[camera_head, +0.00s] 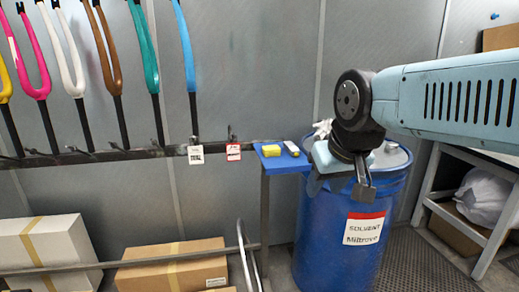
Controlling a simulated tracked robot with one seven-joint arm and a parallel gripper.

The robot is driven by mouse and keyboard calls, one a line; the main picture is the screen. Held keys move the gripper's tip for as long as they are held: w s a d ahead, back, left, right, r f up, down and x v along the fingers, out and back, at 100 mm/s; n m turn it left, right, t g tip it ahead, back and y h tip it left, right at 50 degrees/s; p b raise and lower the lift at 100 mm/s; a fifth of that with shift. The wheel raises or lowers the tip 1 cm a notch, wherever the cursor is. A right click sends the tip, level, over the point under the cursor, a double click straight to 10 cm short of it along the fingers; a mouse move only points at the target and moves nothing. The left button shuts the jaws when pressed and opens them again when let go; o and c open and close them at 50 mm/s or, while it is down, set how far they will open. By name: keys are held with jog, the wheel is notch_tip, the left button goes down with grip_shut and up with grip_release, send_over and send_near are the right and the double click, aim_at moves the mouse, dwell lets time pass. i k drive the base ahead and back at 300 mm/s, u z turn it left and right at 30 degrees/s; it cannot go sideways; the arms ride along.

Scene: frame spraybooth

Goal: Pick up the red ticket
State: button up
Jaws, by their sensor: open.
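The red ticket (233,152) is a small red and white tag hanging at the right end of the dark rail, below a small hook. A white ticket (196,155) with dark print hangs just to its left. My gripper (362,186) points down in front of the blue drum, well to the right of the red ticket and apart from it. It is open, and nothing shows between its fingers. The arm comes in from the right edge.
A small blue shelf (281,163) right of the red ticket holds a yellow block (272,150) and another small item. The blue solvent drum (325,240) stands below my gripper. Coloured forks hang along the rail (90,157). Cardboard boxes (170,272) lie below.

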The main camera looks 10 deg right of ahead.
aim_at(232, 151)
jog(key=u, duration=0.55)
jog(key=i, duration=0.1)
jog(key=z, duration=1.95)
jog(key=k, duration=0.65)
jog(key=u, duration=1.3)
jog(key=i, duration=1)
jog(key=u, duration=0.05)
